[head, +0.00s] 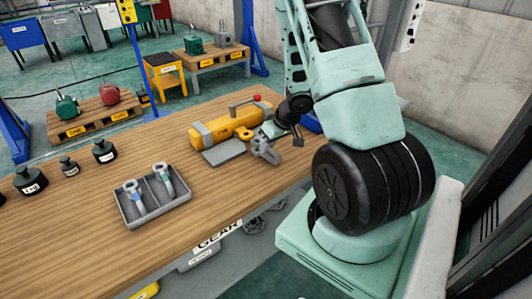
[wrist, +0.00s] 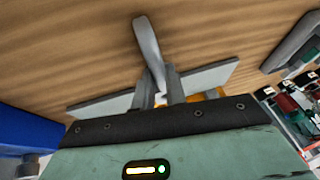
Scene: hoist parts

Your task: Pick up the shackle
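The shackle (head: 265,151) is grey metal and shows at the end of my gripper in the head view, low over the wooden table beside a yellow cylindrical device (head: 232,125). In the wrist view the shackle (wrist: 148,45) looks like a narrow curved grey bar, seen nearly edge-on. My gripper (wrist: 161,82) has its two fingers close together, one on each side of this bar, and appears shut on it. The bar's lower end is hidden between the fingers. Whether the shackle touches the table is hard to tell.
A grey plate (head: 224,152) lies by the yellow device. Several dark weights (head: 104,151) stand farther left. A blue bin (head: 312,122) is close on the right. The near left tabletop is clear.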

